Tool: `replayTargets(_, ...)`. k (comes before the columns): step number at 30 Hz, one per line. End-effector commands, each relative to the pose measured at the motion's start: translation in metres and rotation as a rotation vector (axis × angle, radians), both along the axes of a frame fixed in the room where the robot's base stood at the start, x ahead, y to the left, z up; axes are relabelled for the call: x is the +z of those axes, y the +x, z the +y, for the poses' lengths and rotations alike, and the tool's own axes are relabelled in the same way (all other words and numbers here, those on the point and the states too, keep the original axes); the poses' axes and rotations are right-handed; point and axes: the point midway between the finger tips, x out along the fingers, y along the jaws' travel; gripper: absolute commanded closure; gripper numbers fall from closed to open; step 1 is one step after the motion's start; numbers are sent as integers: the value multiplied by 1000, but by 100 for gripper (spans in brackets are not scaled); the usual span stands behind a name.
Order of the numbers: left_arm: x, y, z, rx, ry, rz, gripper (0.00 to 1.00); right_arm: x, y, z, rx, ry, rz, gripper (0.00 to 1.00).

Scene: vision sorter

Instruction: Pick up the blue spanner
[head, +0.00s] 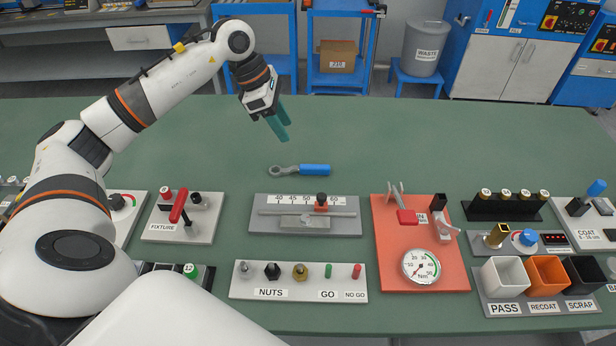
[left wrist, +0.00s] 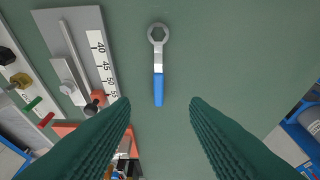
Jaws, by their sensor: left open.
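The blue spanner (head: 314,170) lies flat on the green table, its grey ring end to the left and its blue handle to the right in the head view. In the left wrist view the spanner (left wrist: 158,88) lies ahead of the fingers, ring end at the top. My left gripper (head: 279,126) is open and empty, above the table and behind the spanner in the head view. Its two green fingers (left wrist: 160,118) are spread either side of the handle's line, not touching it. My right gripper is not in view.
A grey slide gauge (head: 257,222) stands just in front of the spanner. A NUTS and GO plate (head: 325,294), a red gauge plate (head: 391,258) and PASS, RECOAT and SCRAP bins (head: 503,277) stand further forward or right. The green table (head: 440,140) behind is clear.

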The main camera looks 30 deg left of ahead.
Motion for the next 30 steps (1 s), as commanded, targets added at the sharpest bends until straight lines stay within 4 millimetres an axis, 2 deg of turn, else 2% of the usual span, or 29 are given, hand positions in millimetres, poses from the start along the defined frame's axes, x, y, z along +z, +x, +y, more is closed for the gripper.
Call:
replayTargets(1,-6,0,-1,0,0,1,58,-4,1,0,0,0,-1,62)
replayTargets(5,-20,3,-7,-1,-1,3,58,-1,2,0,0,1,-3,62)
replayTargets(12,-56,11,-20,0,-2,3,58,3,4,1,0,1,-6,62)
replayTargets(19,-71,15,-27,-1,-2,1,58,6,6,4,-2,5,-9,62)
replayTargets(27,-106,23,-42,0,-2,1,58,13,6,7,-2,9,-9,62)
replayTargets(30,-111,24,-44,0,0,1,58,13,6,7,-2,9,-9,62)
